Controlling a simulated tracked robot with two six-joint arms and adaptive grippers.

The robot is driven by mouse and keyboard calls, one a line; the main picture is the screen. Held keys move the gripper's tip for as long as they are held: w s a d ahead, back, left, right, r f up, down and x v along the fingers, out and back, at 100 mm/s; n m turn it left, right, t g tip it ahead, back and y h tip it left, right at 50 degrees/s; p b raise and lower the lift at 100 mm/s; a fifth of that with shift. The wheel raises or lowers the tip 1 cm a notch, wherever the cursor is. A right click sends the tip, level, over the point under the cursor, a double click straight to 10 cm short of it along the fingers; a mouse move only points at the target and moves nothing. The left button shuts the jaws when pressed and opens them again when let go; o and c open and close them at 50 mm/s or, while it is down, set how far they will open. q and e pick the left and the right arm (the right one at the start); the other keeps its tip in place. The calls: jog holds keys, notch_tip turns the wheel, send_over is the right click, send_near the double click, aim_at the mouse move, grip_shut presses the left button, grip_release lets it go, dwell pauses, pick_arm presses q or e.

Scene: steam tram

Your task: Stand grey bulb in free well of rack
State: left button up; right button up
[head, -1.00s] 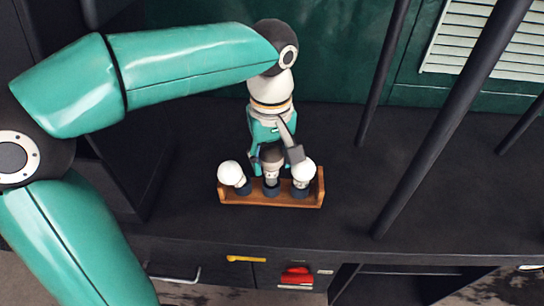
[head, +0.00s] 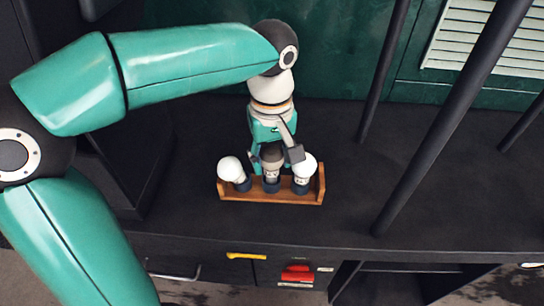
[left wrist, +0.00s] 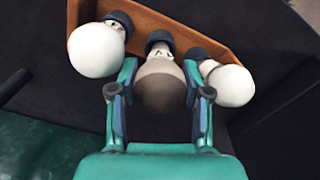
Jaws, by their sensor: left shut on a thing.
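The grey bulb (head: 271,156) is between the fingers of my left gripper (head: 275,159), which is shut on it. In the left wrist view the grey bulb (left wrist: 162,84) shows between the two fingers (left wrist: 160,95), with its base at the dark middle well (left wrist: 159,38). The bulb looks upright over the middle well of the wooden rack (head: 285,196); whether it is fully seated I cannot tell. A white bulb (head: 231,169) stands tilted in the left well, and another white bulb (head: 305,166) stands in the right well. My right gripper is not in view.
The rack stands on a dark shelf (head: 340,215) with clear room to its right. Dark poles (head: 450,120) rise at the right. A green wall (head: 340,60) is behind. A yellow handle (head: 246,256) and a red item (head: 297,274) are below the front edge.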

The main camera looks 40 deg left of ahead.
aim_at(272, 149)
pick_arm(q)
jog(key=shift+f+b, duration=0.6)
jog(key=shift+f, duration=0.25)
jog(key=o, duration=1.7)
jog(key=shift+c, duration=0.2)
jog(key=shift+r, duration=0.15)
jog(key=shift+r+p, duration=2.9)
